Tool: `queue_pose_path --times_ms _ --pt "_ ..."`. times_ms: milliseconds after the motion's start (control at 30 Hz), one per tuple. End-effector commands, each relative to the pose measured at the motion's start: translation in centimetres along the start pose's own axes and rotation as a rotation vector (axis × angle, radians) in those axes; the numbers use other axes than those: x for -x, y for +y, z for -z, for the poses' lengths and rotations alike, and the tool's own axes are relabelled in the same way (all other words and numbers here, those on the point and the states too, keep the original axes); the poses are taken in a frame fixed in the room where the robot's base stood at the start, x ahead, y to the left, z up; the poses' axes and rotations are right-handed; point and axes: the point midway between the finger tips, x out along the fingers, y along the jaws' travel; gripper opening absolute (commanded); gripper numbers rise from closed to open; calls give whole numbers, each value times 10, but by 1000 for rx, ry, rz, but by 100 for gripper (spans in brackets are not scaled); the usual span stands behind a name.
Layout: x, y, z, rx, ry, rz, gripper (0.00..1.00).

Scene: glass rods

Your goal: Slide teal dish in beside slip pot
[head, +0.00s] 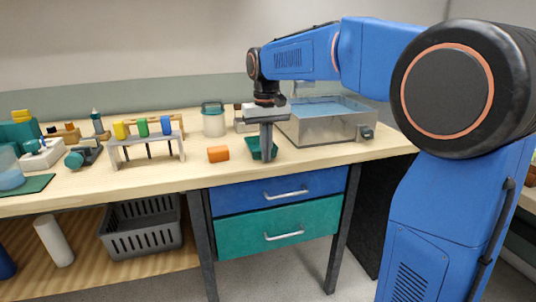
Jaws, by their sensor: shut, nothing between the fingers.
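A pale jar with a teal lid (213,121), which looks like the slip pot, stands upright farther back and to the left, apart from the dish.
An orange block (218,154) lies just left of the dish. A small box with bottles (244,122) sits behind my gripper. A rack with coloured cylinders (146,140) is farther left. The bench's front edge is near.

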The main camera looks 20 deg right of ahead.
Motion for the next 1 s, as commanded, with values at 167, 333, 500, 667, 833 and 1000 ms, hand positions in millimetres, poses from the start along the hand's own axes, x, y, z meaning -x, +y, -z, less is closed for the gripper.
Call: queue_pose_path --times_ms 167,333,500,667,833,1000 --pt "-1 0 33 -1 -1 0 0" --pt "-1 0 63 0 0 0 0" --pt "-1 0 86 0 0 0 0" --pt "0 0 94 0 1 0 0" --pt "0 0 95 0 1 0 0" --pt "0 0 95 0 1 0 0"
